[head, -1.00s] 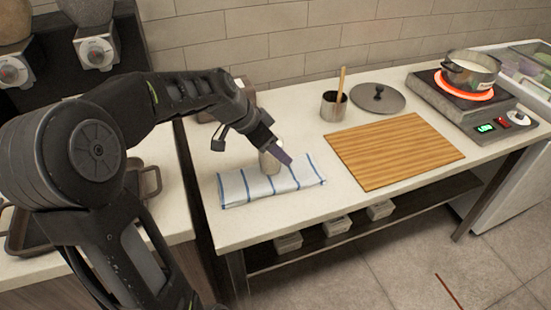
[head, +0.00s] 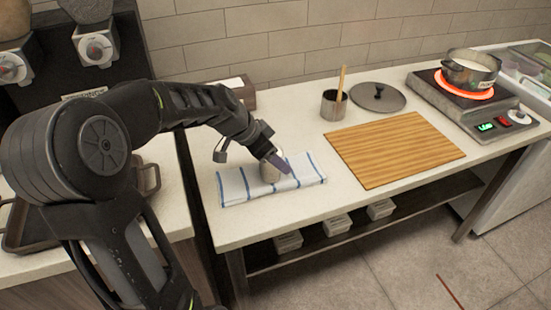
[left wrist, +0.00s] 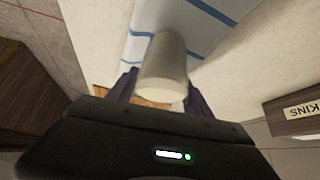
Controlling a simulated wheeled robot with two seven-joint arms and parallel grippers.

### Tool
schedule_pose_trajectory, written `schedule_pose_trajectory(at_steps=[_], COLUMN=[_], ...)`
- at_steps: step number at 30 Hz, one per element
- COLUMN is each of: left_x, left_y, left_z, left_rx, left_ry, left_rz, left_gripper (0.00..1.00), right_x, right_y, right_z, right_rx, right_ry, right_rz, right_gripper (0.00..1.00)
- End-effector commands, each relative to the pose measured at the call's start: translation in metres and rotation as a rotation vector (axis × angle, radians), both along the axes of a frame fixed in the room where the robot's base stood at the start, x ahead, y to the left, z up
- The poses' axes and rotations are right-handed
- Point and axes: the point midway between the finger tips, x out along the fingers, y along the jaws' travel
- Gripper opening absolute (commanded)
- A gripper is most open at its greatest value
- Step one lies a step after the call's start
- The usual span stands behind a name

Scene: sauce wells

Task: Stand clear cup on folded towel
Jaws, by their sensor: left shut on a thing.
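The clear cup (head: 268,168) looks greyish and see-through, and it is upright at the folded towel (head: 236,187), a white cloth with blue stripes on the counter. My left gripper (head: 280,161) is shut on the cup from its side. In the left wrist view the cup (left wrist: 164,68) sits between the two dark fingers (left wrist: 161,90), with the striped towel (left wrist: 208,22) behind it. I cannot tell whether the cup's base touches the towel. My right gripper is not in view.
A wooden board (head: 394,148) lies right of the towel. Behind it are a metal container (head: 333,106) with a wooden stick and a dark lid (head: 378,96). A pot (head: 470,68) stands on a glowing burner at far right. A labelled box (head: 240,92) is behind my arm.

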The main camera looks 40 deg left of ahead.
Motion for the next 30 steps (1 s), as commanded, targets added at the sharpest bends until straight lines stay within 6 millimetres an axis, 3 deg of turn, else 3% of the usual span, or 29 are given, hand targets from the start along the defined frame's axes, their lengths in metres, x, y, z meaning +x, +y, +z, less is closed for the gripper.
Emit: schedule_pose_trajectory(at_steps=[2, 3, 9, 20, 26, 30], left_x=[-0.005, -0.005, -0.004, -0.003, -0.003, -0.015], left_y=[-0.001, -0.001, -0.002, -0.001, -0.001, 0.006], left_z=[-0.013, -0.013, -0.012, -0.006, 0.009, 0.027], left_rx=[-0.006, -0.006, -0.005, -0.004, -0.004, -0.001], left_ry=[0.018, 0.021, 0.019, 0.013, 0.012, 0.007], left_rz=[-0.004, -0.003, -0.004, -0.002, -0.002, 0.000], left_gripper=[0.07, 0.61, 0.77, 0.81, 0.81, 0.81], right_x=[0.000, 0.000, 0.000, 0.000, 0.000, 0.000], right_y=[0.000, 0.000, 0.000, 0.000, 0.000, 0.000], right_z=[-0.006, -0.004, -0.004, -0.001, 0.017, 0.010], right_rx=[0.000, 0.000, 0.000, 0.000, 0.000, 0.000], right_ry=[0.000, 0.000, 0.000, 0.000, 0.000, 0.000], right_rz=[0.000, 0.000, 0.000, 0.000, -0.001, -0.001], right_gripper=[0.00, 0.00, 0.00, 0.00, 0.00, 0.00])
